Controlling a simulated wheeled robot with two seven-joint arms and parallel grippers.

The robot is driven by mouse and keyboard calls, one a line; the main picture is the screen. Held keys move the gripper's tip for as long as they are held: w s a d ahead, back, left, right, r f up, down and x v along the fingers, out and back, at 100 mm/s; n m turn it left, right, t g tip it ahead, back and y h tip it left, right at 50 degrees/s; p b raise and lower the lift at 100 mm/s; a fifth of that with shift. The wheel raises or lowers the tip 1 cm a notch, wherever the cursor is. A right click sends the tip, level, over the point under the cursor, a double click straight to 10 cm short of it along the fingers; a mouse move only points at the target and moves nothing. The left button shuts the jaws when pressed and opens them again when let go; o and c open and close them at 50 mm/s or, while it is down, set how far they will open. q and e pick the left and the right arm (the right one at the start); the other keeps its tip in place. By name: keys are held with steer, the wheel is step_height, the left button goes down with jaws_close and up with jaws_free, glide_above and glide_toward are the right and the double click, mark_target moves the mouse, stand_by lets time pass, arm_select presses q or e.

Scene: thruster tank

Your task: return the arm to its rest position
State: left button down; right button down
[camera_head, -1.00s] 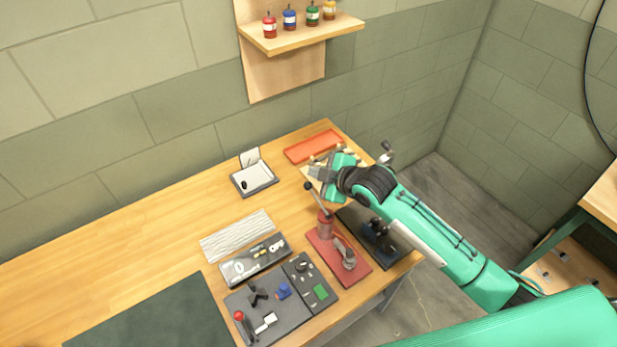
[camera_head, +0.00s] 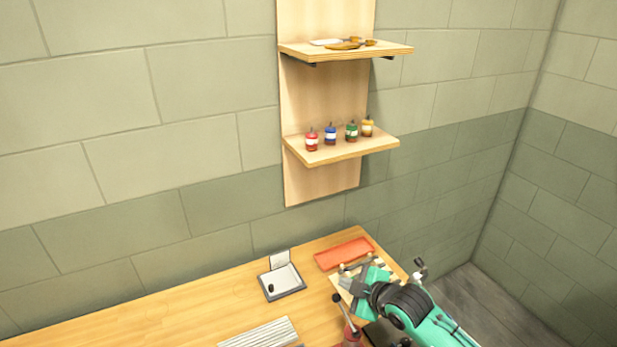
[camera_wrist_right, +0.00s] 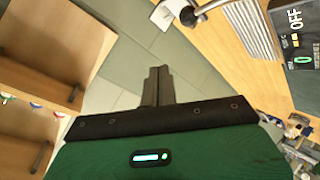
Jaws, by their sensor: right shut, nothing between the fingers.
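My right arm, teal and black, comes in from the lower right of the head view. Its gripper (camera_head: 352,281) is over the right end of the wooden workbench (camera_head: 200,307), by a light wooden board with small pegs. In the right wrist view the two dark fingers of the right gripper (camera_wrist_right: 157,86) are together, with nothing between them. My left gripper is not in either view.
An orange tray (camera_head: 344,254) lies behind the right gripper. A small scale-like tray (camera_head: 282,281) and a ribbed white pad (camera_head: 260,334) are to the left. Shelves hold several small bottles (camera_head: 331,135) and a plate (camera_head: 345,44). The bench's left part is clear.

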steer(key=s+d+f+m+g+h, duration=0.25)
steer(key=s+m, duration=0.25)
steer(key=s, duration=0.6)
steer(key=s+d+f+m+g+h, duration=0.2)
steer(key=s+d+f+m, duration=0.15)
steer(key=s, duration=0.75)
steer(key=s+d+f+m+g+h, duration=0.25)
steer(key=s+m, duration=0.35)
steer(key=s, duration=0.5)
step_height(320, 180, down, 34)
steer(key=g+b, duration=0.1)
steer(key=b, duration=0.3)
steer(key=s+d+f+b, duration=0.2)
steer(key=s+f, duration=0.8)
steer(key=f, duration=0.2)
steer(key=s+d+f+g+b, duration=0.1)
steer(key=s+d+f+b, duration=0.1)
steer(key=s+f, duration=0.8)
step_height(320, 180, down, 3)
steer(key=shift+r+n+y, duration=0.2)
steer(key=shift+n+y, duration=0.1)
steer(key=shift+n, duration=0.15)
steer(key=shift+s, duration=0.1)
